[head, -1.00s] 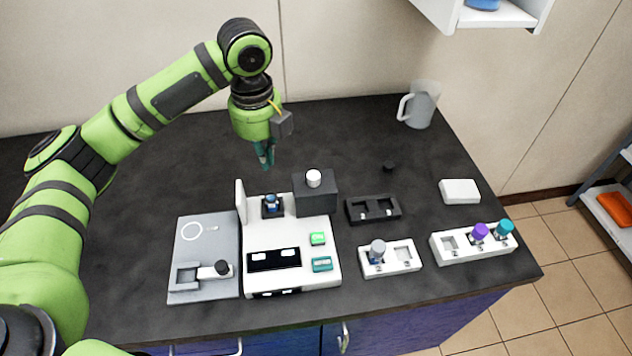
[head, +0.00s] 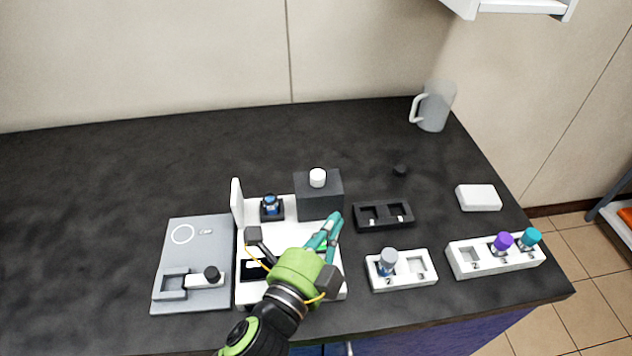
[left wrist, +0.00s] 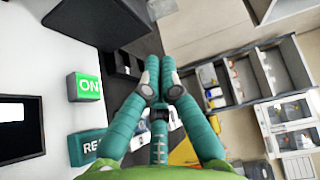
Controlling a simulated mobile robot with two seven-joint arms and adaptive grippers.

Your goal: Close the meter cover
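The white meter (head: 285,240) stands near the table's front, with a dark display and a green ON button (left wrist: 85,87) beside a teal button (left wrist: 86,147). Its cover (head: 237,203) is a white plate standing upright at the left, so it is open. A blue-capped vial (head: 270,204) stands in the dark socket right of the cover. My left gripper (head: 331,224) is over the meter's right side, away from the cover. In the left wrist view its teal fingers (left wrist: 160,68) meet at the tips with nothing between them. My right gripper is out of view.
A dark block with a white knob (head: 318,179) stands behind the meter's right half. A grey plate device (head: 200,255) lies left. Right are a black rack (head: 383,226), white vial racks (head: 403,280) (head: 460,265), a white box (head: 478,197) and a jug (head: 434,107). The table's back left is clear.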

